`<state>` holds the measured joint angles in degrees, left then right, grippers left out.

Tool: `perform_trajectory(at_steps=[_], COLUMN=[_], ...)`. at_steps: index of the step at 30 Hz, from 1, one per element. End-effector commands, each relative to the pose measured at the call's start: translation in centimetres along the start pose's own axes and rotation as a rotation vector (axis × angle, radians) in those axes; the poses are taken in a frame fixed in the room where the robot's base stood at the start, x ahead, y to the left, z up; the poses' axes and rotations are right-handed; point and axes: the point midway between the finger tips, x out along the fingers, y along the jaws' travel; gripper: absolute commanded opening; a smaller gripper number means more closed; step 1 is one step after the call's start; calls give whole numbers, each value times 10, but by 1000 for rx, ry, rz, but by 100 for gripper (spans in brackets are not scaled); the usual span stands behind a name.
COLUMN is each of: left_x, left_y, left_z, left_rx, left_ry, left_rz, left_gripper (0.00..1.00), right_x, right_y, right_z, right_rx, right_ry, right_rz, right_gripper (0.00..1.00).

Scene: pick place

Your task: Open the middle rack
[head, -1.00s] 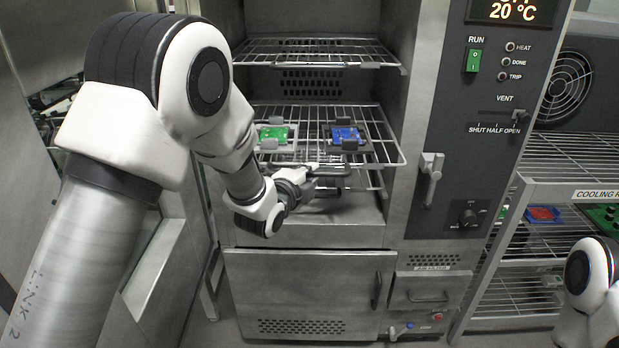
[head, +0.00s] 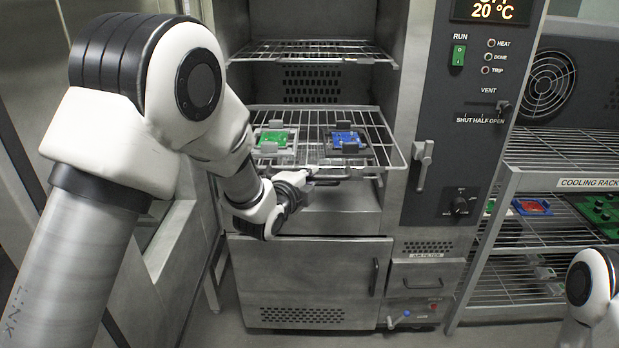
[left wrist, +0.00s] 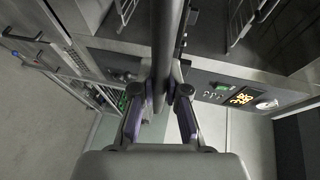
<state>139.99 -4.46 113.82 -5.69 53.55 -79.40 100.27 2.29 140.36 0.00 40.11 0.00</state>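The middle rack (head: 392,158) is a wire shelf sticking partly out of the open oven chamber. It carries a green board (head: 272,139) and a blue board (head: 347,141), each in a grey holder. My left gripper (head: 335,181) is at the rack's front edge. In the left wrist view its fingers (left wrist: 164,92) sit on both sides of a long bar (left wrist: 166,45), seemingly the rack's front rail, and look shut on it. The exact contact is partly hidden. My right gripper is out of view; only part of my right arm shows at lower right.
An upper wire rack (head: 310,51) sits inside the oven above. The control panel (head: 462,130) and a door latch (head: 422,165) are to the right. A cooling rack (head: 560,181) with boards stands farther right. A lower cabinet door (head: 310,280) is below.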

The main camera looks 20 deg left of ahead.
Motion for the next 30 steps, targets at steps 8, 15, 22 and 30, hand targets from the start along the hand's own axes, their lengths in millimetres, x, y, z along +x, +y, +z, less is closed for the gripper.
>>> perform_trajectory(at_steps=[8, 15, 22, 30], left_x=[0, -10, -64, -116], left_y=[0, -1, 0, 0], left_z=[0, 0, 0, 0], left_rx=[0, 0, -2, 0], left_ry=[0, 0, -1, 0], left_rz=[-1, 0, 1, 0], left_gripper=[39, 39, 39, 39], right_x=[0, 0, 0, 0], right_y=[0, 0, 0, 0], right_z=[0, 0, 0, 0], right_rx=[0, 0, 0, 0], right_ry=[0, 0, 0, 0], right_rz=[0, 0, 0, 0], right_gripper=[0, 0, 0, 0])
